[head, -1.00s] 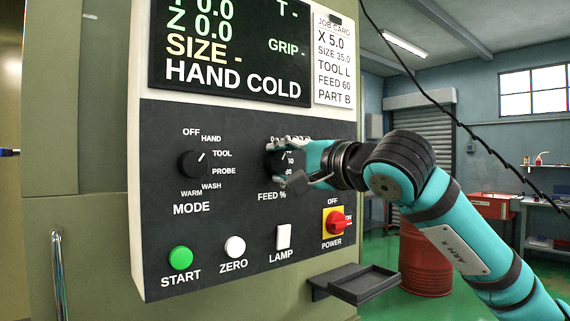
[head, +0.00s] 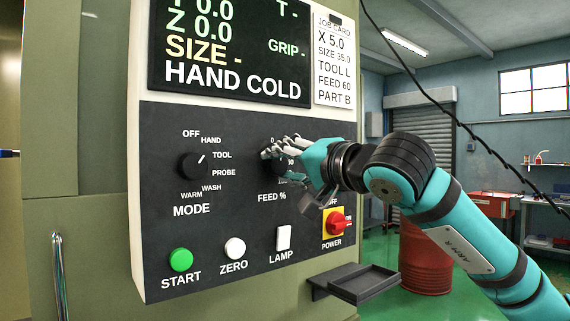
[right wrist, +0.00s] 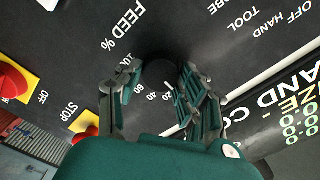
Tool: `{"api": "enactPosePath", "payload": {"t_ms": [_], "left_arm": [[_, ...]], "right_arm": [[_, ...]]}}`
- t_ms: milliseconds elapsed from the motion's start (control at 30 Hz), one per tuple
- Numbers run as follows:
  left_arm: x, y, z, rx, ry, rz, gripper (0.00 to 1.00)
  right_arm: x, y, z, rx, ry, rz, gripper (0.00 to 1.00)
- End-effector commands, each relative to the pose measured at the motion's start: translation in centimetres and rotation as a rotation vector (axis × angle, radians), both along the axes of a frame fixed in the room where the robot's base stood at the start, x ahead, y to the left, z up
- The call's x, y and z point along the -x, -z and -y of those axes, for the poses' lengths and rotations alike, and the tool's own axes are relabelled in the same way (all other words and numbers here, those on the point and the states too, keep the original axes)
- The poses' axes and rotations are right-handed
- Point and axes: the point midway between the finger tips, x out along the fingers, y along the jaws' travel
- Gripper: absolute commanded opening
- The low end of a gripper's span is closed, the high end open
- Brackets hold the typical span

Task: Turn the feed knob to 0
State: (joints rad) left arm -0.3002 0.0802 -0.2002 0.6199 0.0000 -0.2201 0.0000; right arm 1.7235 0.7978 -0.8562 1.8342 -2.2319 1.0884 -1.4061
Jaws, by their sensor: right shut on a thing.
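The feed knob (head: 276,168) is a dark round dial above the "FEED %" label on the control panel. It also shows as a black disc in the right wrist view (right wrist: 161,69). My right gripper (head: 284,170) has its fingers around the knob, one on each side, and is shut on it. The fingertips also show in the right wrist view (right wrist: 157,82). Scale numbers 20, 40 and 60 show between the fingers in the wrist view. My left gripper is not in view.
The mode knob (head: 193,166) is left of the feed knob. The green start button (head: 181,259), white zero button (head: 235,247), lamp switch (head: 283,238) and red power switch (head: 336,223) lie below. A small dark tray (head: 357,283) juts out at lower right. The display reads HAND COLD.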

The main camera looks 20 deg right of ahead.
Motion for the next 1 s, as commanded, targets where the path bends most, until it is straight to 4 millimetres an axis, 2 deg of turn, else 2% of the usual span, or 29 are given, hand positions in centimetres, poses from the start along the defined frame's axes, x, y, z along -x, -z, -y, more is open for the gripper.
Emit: {"api": "enactPosePath", "payload": {"t_ms": [333,367,500,833,1000], "left_arm": [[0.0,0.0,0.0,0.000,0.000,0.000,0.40],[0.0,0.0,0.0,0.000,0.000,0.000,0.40],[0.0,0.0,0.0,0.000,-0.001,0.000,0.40],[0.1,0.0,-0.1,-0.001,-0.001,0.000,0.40],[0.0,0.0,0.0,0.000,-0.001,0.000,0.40]], "right_arm": [[0.0,0.1,-0.1,0.005,-0.001,-0.001,0.06],[0.0,0.1,-0.1,0.004,-0.001,-0.002,0.42],[0.0,0.1,0.0,0.003,-0.001,-0.001,0.61],[0.3,0.0,0.1,0.002,0.000,0.001,0.62],[2.3,0.0,0.9,0.003,0.002,0.002,0.62]]}}
